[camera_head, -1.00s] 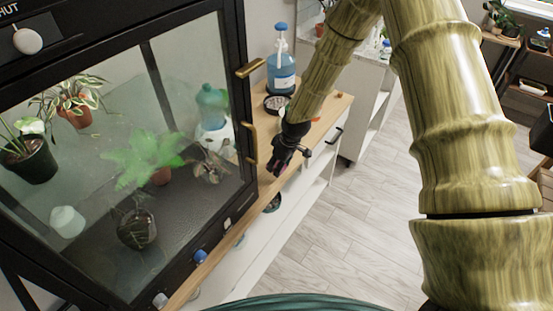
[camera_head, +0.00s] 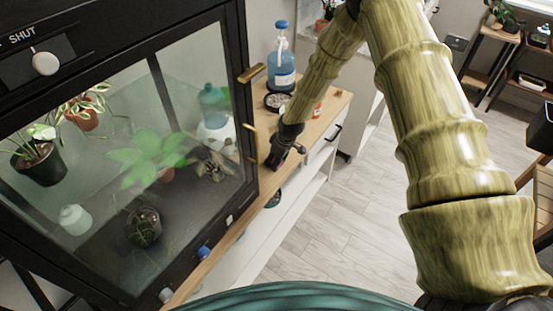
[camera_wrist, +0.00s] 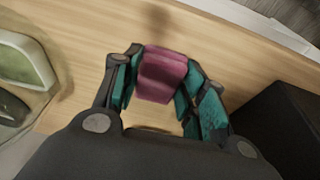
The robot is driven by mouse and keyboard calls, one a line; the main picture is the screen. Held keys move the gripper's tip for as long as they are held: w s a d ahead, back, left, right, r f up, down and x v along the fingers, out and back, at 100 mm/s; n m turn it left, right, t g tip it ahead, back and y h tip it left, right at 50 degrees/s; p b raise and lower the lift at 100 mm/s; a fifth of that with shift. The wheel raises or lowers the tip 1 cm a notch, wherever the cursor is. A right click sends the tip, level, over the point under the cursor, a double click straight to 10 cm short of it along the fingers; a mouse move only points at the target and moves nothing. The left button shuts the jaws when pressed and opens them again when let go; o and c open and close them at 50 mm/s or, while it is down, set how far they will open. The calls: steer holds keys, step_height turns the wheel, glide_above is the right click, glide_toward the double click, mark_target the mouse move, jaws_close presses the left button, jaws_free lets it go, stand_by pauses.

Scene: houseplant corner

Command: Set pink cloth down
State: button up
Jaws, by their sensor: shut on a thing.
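The pink cloth (camera_wrist: 162,74) is a small folded dark pink bundle, seen in the wrist view between the teal pads of my gripper (camera_wrist: 160,85). My gripper is shut on it. The wood top (camera_wrist: 90,25) lies beneath; whether the cloth touches it I cannot tell. In the head view my gripper (camera_head: 277,160) is low over the wooden top of the white shelf unit (camera_head: 333,107), close beside the glass cabinet. The cloth is too small and dark to make out there.
The black glass-fronted cabinet (camera_head: 247,160) with plants inside stands at left, its brass handles jutting toward my gripper. A blue bottle (camera_head: 281,70) and a dark round dish (camera_head: 277,102) stand behind on the wooden top. A clear rounded container (camera_wrist: 25,60) is at left in the wrist view.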

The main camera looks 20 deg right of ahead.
steer(key=shift+w+f, duration=0.1)
steer(key=shift+f, duration=0.05)
steer(key=o, duration=1.2)
steer(key=shift+c, duration=0.2)
steer(key=b+v, duration=0.3)
steer(key=v, duration=0.9)
